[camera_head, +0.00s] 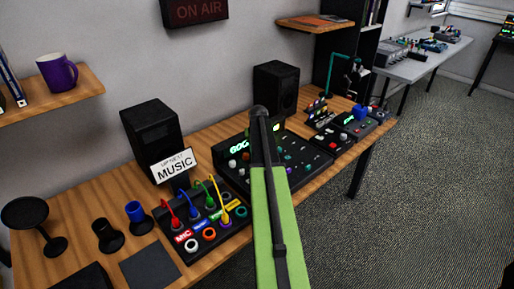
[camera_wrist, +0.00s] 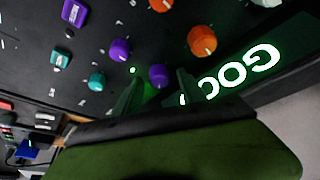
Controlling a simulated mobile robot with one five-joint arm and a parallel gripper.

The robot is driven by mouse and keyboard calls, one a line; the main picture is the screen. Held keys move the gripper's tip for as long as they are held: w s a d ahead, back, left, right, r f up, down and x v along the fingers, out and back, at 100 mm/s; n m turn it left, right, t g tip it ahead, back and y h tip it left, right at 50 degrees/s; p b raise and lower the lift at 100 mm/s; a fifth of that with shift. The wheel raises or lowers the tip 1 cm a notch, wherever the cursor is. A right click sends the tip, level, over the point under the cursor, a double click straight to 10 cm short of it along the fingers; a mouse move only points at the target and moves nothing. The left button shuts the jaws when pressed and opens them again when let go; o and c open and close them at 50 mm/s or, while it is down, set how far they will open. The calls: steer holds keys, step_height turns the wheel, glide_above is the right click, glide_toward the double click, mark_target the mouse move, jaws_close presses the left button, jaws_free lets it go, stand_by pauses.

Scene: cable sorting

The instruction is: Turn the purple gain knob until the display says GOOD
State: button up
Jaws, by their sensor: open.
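A purple knob (camera_wrist: 159,75) sits on the dark mixer panel (camera_wrist: 30,85) in the wrist view. My gripper (camera_wrist: 158,88) is open, with one finger on each side of this knob at its near edge. I cannot tell whether the fingers touch it. A second purple knob (camera_wrist: 119,48) stands up and to the left, outside the fingers. My gripper's tips are hidden there.
Orange knobs (camera_wrist: 201,40) and teal knobs (camera_wrist: 97,81) stand close around the purple ones. A small green light glows beside the knob. A patch box (camera_head: 205,237) with coloured cables and a MUSIC sign (camera_head: 174,165) are left of the mixer. Open carpet lies right of the desk.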

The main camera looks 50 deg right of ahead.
steer(key=shift+r, duration=0.2)
steer(key=p+v, duration=1.6)
steer(key=v, duration=0.1)
steer(key=shift+s+a, duration=0.1)
